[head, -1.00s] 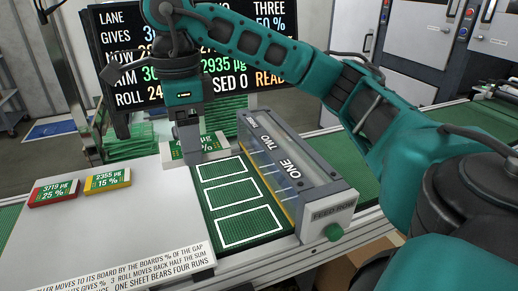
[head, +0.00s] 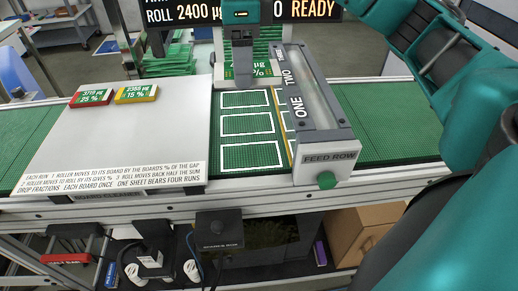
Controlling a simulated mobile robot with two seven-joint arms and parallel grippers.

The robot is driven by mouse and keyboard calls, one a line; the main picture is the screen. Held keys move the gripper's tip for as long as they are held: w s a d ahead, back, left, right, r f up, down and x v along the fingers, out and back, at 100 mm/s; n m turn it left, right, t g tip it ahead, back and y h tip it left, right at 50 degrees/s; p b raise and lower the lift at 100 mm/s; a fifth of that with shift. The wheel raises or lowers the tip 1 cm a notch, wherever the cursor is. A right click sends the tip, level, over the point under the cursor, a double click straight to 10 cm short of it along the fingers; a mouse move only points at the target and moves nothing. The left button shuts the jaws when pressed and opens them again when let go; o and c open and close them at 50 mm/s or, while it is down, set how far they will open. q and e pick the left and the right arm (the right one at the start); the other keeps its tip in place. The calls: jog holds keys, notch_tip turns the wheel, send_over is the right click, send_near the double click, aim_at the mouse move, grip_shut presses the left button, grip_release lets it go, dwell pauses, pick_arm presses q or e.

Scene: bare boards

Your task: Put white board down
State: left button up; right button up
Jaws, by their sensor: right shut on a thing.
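My right gripper (head: 242,66) comes down from the top and is shut on the white board (head: 265,72), a small block with a green labelled top and pale sides. The fingers hide much of its label. The board is at the far end of the green strip (head: 231,141) with three white outlined slots, just beyond the farthest slot. I cannot tell whether it touches the surface. A red board (head: 90,97) and a yellow board (head: 136,93) lie on the light grey panel at left. My left gripper is not in view.
The grey feed row unit (head: 317,118) with a green knob stands right beside the slots. The three outlined slots are empty. The light grey panel (head: 120,140) is mostly clear. A dark display (head: 310,9) stands behind, with stacked green sheets (head: 165,60) at back left.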

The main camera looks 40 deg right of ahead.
jog(key=shift+f, duration=0.15)
jog(key=b, duration=0.2)
send_over(247, 156)
notch_tip(247, 156, down, 14)
jog(key=shift+f, duration=2.85)
jog(key=shift+f, duration=0.2)
jog(key=o, duration=1.1)
jog(key=shift+r, duration=0.1)
